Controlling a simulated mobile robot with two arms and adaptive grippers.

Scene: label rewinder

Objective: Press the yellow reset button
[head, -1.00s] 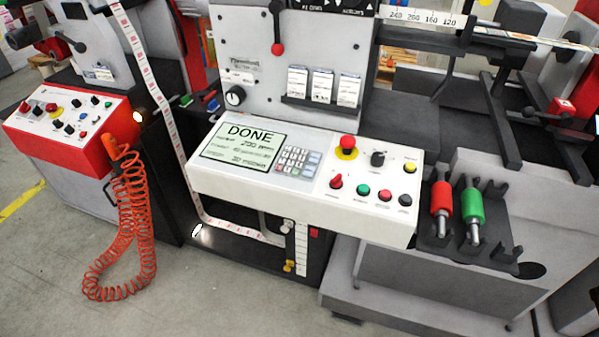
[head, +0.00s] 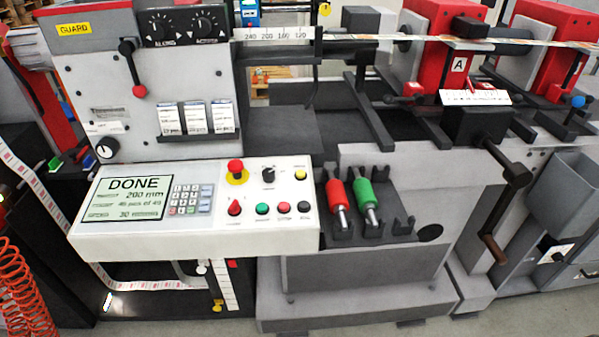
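The yellow reset button (head: 300,174) is small and round, at the upper right of the white control panel (head: 200,240) in the head view. A black selector knob (head: 268,174) and a red emergency stop on a yellow ring (head: 236,170) are to its left. Below it is a row with a red knob (head: 235,208), a green button (head: 262,209), a red button (head: 284,207) and a black button (head: 304,207). The panel's screen (head: 124,198) reads DONE, 200 mm. Neither of my grippers is in view.
A rack with a red-handled roller (head: 336,194) and a green-handled roller (head: 364,193) is right of the panel. A dark crank handle (head: 507,168) sticks out further right. An orange coiled hose (head: 18,290) hangs at the lower left. Nothing blocks the panel's front.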

